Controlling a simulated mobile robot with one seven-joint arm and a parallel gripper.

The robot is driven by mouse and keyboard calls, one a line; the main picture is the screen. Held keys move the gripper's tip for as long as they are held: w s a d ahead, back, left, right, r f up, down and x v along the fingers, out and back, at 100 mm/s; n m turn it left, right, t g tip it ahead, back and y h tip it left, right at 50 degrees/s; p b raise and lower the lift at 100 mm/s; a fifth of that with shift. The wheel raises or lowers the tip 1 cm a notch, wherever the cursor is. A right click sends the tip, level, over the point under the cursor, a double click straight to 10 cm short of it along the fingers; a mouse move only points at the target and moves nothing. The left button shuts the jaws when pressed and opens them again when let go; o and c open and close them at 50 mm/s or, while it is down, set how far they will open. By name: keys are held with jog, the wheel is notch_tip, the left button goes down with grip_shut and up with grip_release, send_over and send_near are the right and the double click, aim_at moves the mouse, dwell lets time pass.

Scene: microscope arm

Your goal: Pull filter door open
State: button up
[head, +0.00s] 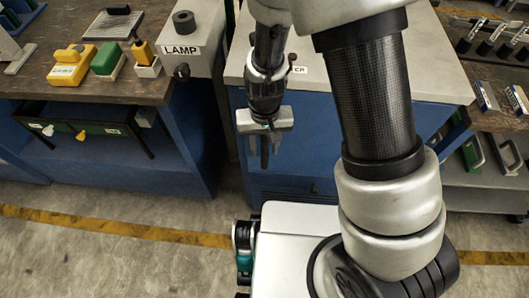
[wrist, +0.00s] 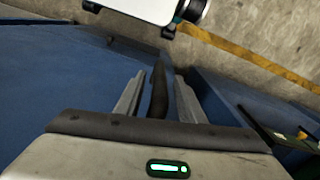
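The filter door is part of the blue front (head: 310,160) under a pale grey top, mostly hidden behind my arm. A white label (head: 300,70) on the top's edge shows only the letters "ER". My gripper (head: 265,165) points down in front of the blue front. In the wrist view my gripper (wrist: 159,76) has its two grey fingers apart. A dark, curved bar (wrist: 159,92), which looks like the door handle, stands between them. Thin gaps seem to show beside the bar, so the fingers do not look closed on it. Any door gap cannot be made out.
On the left, a blue cabinet (head: 180,130) carries a unit labelled LAMP (head: 182,50). A brown bench (head: 60,45) holds yellow and green items. A shelf (head: 490,180) stands at the right. Open floor (head: 120,255) with a yellow line lies in front.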

jog(key=shift+f, duration=1.55)
jog(key=shift+c, duration=0.2)
grip_shut()
